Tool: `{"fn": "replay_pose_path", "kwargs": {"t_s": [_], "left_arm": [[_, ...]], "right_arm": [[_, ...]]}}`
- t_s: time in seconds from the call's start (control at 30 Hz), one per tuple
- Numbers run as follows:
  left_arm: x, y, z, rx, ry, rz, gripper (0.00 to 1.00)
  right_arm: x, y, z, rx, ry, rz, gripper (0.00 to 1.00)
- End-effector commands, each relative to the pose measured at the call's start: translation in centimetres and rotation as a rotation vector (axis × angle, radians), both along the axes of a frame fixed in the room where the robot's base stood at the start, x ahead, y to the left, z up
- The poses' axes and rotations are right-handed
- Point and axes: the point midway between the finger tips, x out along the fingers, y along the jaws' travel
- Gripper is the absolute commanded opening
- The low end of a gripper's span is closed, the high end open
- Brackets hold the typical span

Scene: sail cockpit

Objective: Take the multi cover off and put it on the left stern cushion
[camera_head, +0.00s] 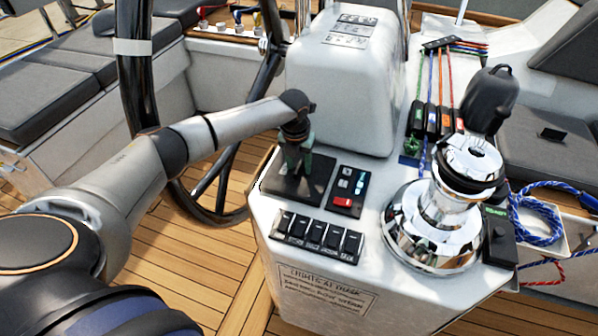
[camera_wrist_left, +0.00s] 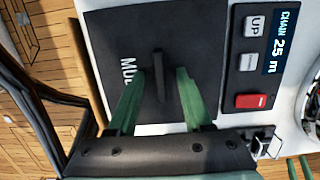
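The multi cover (camera_head: 283,190) is a dark square plate on the white console, left of the chain control panel. In the left wrist view the cover (camera_wrist_left: 105,40) shows part of its lettering and a raised dark tab (camera_wrist_left: 158,72) in its middle. My left gripper (camera_head: 298,165) is over the cover. Its green fingers (camera_wrist_left: 158,88) are apart on either side of the tab, with gaps to it; whether they touch the plate is unclear. Dark grey cushions (camera_head: 38,100) lie on the left bench; I cannot tell which is the left stern cushion.
The chain panel (camera_head: 348,188) and a row of black switches (camera_head: 316,236) are close to the cover. A chrome winch (camera_head: 435,225) stands to the right. A dark steering wheel (camera_head: 215,215) and a white pod (camera_head: 345,90) stand behind my left arm.

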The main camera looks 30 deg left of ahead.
Motion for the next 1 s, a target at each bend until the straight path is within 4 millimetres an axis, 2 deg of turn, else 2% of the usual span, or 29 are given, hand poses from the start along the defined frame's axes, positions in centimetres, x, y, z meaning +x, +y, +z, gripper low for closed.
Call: {"fn": "replay_pose_path", "kwargs": {"t_s": [0.03, 0.43, 1.0], "left_arm": [[-0.01, 0.01, 0.01, 0.000, 0.000, 0.000, 0.43], [-0.01, 0.03, 0.03, 0.000, 0.000, 0.001, 0.00], [0.02, 0.04, 0.09, 0.000, -0.001, 0.001, 0.00]], "right_arm": [[-0.01, 0.01, 0.01, 0.000, 0.000, 0.000, 0.50], [-0.36, 0.01, -0.14, 0.000, 0.005, 0.000, 0.50], [-0.36, -0.04, -0.13, 0.000, 0.005, 0.000, 0.50]]}}
